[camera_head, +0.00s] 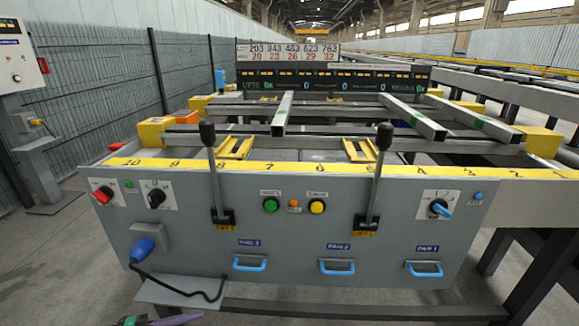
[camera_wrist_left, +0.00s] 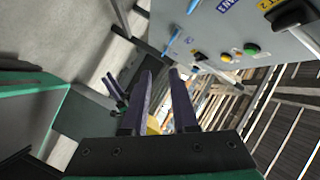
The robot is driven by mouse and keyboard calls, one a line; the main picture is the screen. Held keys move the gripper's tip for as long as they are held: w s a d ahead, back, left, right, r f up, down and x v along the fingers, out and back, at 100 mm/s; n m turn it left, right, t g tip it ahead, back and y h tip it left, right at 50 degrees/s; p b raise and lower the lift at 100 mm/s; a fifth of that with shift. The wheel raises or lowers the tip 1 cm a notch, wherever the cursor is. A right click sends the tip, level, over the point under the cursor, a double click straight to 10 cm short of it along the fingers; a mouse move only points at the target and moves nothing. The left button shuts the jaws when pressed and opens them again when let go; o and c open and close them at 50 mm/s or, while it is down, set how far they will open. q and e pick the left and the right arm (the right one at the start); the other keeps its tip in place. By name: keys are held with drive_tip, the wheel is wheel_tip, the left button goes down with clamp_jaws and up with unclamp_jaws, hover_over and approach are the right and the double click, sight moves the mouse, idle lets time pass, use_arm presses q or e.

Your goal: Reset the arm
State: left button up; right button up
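My left gripper (camera_head: 180,320) shows only in part at the bottom edge of the head view, low in front of the grey control panel (camera_head: 320,225). In the left wrist view its two purple fingers (camera_wrist_left: 160,76) stand apart with a gap between them and nothing held. The panel also shows in the left wrist view (camera_wrist_left: 215,30), beyond the fingertips and apart from them. The right arm does not show in the head view.
Two upright black-knobbed levers (camera_head: 212,175) (camera_head: 374,175) rise from the panel. Three blue handles (camera_head: 250,265) stick out along its lower front. A blue plug with a black cable (camera_head: 141,250) hangs at left above a grey shelf (camera_head: 180,290). Metal bars (camera_head: 283,115) lie on the table behind.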

use_arm(q)
drive_tip(key=w+d+f+n+t+y, duration=0.35)
drive_tip(key=f+n+t+y, duration=0.35)
drive_tip(key=n, duration=0.7)
drive_tip(key=s+d+f+n+g+y, duration=0.2)
drive_tip(key=s+f+n+g, duration=0.15)
drive_tip(key=s, duration=0.25)
drive_tip(key=s+d+f+n+g+y, duration=0.2)
drive_tip(key=s+d+f+n+g, duration=0.15)
drive_tip(key=s, duration=0.25)
drive_tip(key=s+a+g+y+p, duration=0.1)
drive_tip(key=s+a+g+p, duration=0.2)
drive_tip(key=s+a+p, duration=0.4)
drive_tip(key=s+a+g+y+p, duration=0.2)
drive_tip(key=s+a+p, duration=0.5)
drive_tip(key=s+p, duration=0.7)
drive_tip(key=shift+s+r+n+g+y+p, duration=0.2)
drive_tip(key=shift+s+n+g+y+p, duration=0.15)
drive_tip(key=shift+p, duration=5.2)
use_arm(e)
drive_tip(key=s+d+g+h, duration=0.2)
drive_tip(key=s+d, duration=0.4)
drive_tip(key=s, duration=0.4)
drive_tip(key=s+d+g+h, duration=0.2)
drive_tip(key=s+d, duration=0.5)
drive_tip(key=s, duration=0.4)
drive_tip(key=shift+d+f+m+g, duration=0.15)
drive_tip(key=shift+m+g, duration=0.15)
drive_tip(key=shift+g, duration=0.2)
